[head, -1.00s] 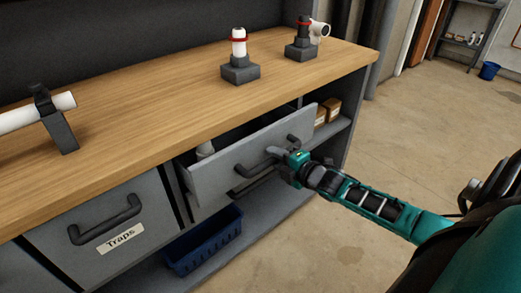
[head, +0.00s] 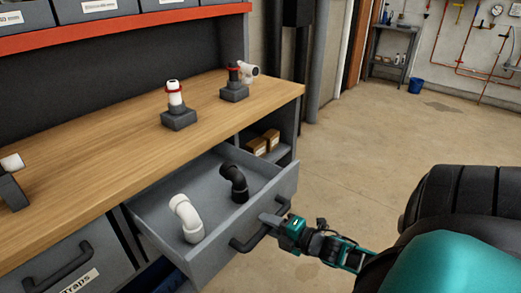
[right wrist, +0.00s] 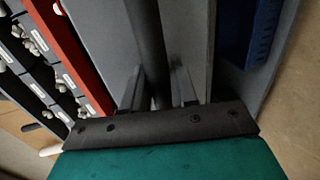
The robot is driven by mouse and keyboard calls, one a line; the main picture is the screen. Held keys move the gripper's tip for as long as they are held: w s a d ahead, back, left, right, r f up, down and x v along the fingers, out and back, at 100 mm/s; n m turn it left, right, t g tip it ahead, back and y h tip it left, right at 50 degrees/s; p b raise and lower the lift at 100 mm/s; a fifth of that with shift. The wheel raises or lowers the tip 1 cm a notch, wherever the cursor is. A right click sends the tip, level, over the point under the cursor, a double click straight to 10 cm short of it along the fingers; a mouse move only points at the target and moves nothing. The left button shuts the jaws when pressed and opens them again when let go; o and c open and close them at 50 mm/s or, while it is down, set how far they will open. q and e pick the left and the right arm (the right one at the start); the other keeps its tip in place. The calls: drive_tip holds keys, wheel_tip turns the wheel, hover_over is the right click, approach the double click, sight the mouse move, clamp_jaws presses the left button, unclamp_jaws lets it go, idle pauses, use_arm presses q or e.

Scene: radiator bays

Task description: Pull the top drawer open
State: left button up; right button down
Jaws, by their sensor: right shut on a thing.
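The top drawer (head: 222,247) is a grey drawer under the wooden worktop, pulled well out. Its inside shows a white pipe elbow (head: 186,219) and a black pipe elbow (head: 234,183). My right gripper (head: 276,221) is at the drawer's front and shut on its dark bar handle (head: 250,238). In the right wrist view the handle bar (right wrist: 146,50) runs up between the fingers. My left gripper is not in view.
The worktop (head: 130,140) carries pipe fittings on grey blocks (head: 179,118). A closed drawer labelled Traps (head: 40,275) lies to the left. Small boxes (head: 264,142) sit on a shelf to the right. The concrete floor (head: 370,140) to the right is clear.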

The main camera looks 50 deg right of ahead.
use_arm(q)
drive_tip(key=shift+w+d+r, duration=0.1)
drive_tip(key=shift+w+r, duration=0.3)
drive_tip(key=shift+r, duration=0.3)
use_arm(e)
drive_tip(key=shift+s, duration=0.75)
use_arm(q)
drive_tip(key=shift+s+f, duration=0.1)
use_arm(e)
drive_tip(key=c, duration=1.3)
unclamp_jaws()
drive_tip(key=o, duration=0.3)
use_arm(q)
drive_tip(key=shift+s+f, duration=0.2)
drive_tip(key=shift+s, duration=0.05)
use_arm(e)
drive_tip(key=shift+s, duration=0.1)
use_arm(q)
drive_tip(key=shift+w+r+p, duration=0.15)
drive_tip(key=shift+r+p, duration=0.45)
drive_tip(key=shift+p, duration=0.05)
use_arm(e)
drive_tip(key=v, duration=1.2)
drive_tip(key=shift+s+d, duration=0.15)
drive_tip(key=shift+s, duration=0.25)
